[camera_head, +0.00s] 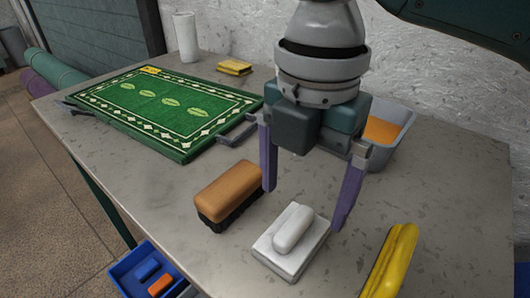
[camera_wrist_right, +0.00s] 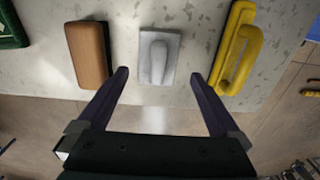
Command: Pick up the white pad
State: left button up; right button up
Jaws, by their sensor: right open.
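The white pad (camera_head: 291,243) lies flat on the grey table, with a raised rounded handle on its top. It also shows in the right wrist view (camera_wrist_right: 159,57), ahead of and between my finger tips. My right gripper (camera_head: 306,208) is open and empty above the table, its two purple fingers spread wide. In the head view the fingers are above and behind the pad, apart from it. In the right wrist view (camera_wrist_right: 158,76) the fingertips are just short of the pad's near edge. My left gripper is not in view.
A brown brush (camera_head: 229,192) lies close left of the pad, and a yellow-handled tool (camera_head: 392,262) lies to its right. A green rug (camera_head: 160,108) in a frame lies at the left. A grey bin (camera_head: 391,132) stands behind the gripper. A blue crate (camera_head: 146,270) is below the front edge.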

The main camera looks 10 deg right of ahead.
aim_at(295, 223)
jog(key=shift+a+f, duration=0.15)
jog(key=shift+f, duration=0.55)
notch_tip(295, 223, down, 6)
jog(key=shift+a+r+b, duration=0.1)
jog(key=shift+r+b, duration=0.05)
jog(key=shift+b, duration=0.35)
jog(key=shift+c, duration=0.4)
jog(key=c, duration=1)
